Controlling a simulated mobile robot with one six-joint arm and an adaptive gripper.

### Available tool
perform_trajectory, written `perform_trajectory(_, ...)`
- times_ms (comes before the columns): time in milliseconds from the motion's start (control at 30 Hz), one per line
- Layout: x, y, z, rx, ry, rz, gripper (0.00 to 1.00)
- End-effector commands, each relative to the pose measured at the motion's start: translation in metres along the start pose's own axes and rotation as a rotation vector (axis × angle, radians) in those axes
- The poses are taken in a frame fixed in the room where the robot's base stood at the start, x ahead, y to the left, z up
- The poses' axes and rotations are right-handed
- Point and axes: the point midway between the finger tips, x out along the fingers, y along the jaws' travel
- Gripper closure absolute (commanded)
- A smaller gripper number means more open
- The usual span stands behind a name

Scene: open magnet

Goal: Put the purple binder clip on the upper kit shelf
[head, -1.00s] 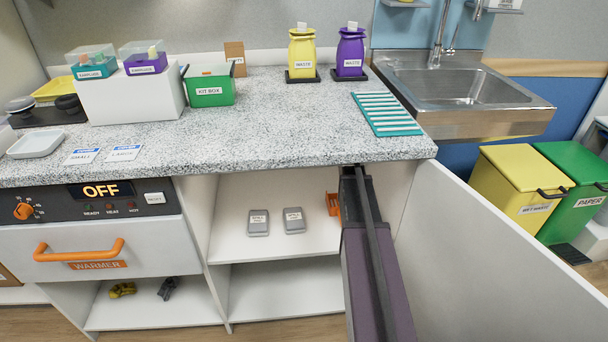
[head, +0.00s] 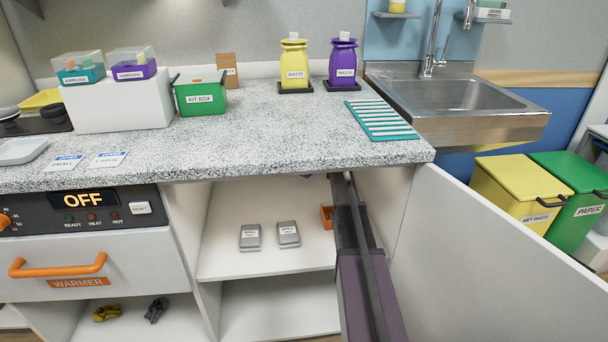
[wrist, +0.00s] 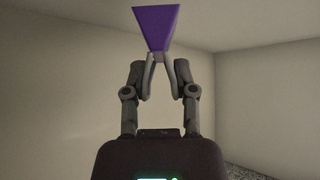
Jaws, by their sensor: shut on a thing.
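The purple binder clip (wrist: 155,28) is pinched at the fingertips of my gripper (wrist: 159,62) in the wrist view, with its wide purple body beyond the fingers. In the head view, my arm reaches into the open cabinet under the counter, and my gripper is hidden there. A small purple bit (head: 306,176), probably the clip, shows just under the counter edge. The upper kit shelf (head: 265,263) is the white upper board inside this cabinet. The clip appears above it and apart from it; the exact height is unclear.
Two grey tins (head: 288,235) stand mid-shelf, with an orange item (head: 326,218) to their right beside my arm. The open cabinet door (head: 480,240) is at right. The counter (head: 270,135) overhangs the shelf. The front of the shelf is clear.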

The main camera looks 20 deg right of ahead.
Motion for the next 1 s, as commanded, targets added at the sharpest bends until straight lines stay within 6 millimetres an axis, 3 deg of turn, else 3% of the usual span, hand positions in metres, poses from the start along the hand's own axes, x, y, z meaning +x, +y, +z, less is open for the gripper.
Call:
perform_trajectory(633, 0.026, -0.001, 0.025, -0.001, 0.0, -0.001, 1.0)
perform_trajectory(1000, 0.027, -0.002, 0.025, -0.001, 0.0, -0.001, 1.0)
